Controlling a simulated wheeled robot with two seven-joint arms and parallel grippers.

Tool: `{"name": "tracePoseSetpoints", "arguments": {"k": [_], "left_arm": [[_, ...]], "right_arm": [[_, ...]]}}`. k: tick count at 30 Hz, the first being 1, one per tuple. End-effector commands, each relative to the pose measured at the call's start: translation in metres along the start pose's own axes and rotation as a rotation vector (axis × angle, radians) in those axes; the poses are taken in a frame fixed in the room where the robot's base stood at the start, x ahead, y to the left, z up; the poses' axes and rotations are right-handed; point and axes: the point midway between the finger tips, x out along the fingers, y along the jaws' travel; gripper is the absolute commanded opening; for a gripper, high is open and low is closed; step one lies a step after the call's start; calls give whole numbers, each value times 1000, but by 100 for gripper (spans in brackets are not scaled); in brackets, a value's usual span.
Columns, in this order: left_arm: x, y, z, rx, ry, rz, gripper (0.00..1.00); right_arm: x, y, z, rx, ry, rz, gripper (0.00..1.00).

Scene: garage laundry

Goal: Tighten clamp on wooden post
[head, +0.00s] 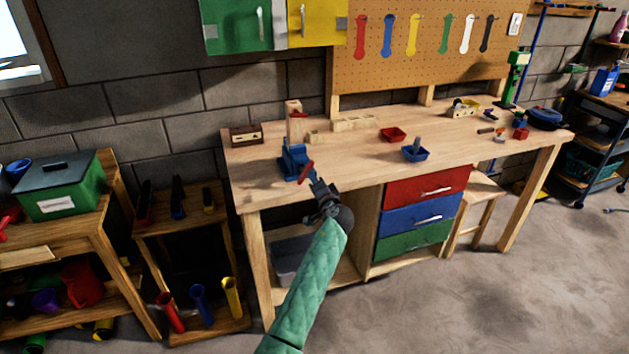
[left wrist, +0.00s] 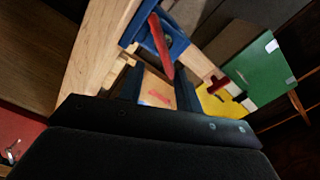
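A blue vise-like clamp (head: 293,160) with a red handle (head: 306,171) sits at the workbench's front left edge. The clamp also shows in the left wrist view (left wrist: 172,46), its red handle (left wrist: 160,46) slanting toward my fingers. A light wooden post (head: 294,130) stands upright just behind the clamp, with a red piece near its top. My left gripper (head: 318,186) is just below and right of the handle. In the left wrist view its two fingers (left wrist: 160,88) are apart, the handle's end near their tips; I cannot tell whether they touch. My right gripper is not in view.
A low shelf (head: 180,225) with tools stands left. Floor is clear at front right.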

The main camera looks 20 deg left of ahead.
Motion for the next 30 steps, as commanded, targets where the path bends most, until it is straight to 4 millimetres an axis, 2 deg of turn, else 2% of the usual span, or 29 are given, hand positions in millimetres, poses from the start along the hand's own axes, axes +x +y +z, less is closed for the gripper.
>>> {"name": "tracePoseSetpoints", "arguments": {"k": [5,13,23,30], "left_arm": [[-11,1,1,0,-1,1,35],[-24,1,1,-1,-1,1,35],[-26,0,1,-1,-1,1,35],[-26,1,0,-1,-1,0,35]], "right_arm": [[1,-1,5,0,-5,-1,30],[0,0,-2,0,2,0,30],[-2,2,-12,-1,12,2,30],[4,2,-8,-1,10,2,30]]}}
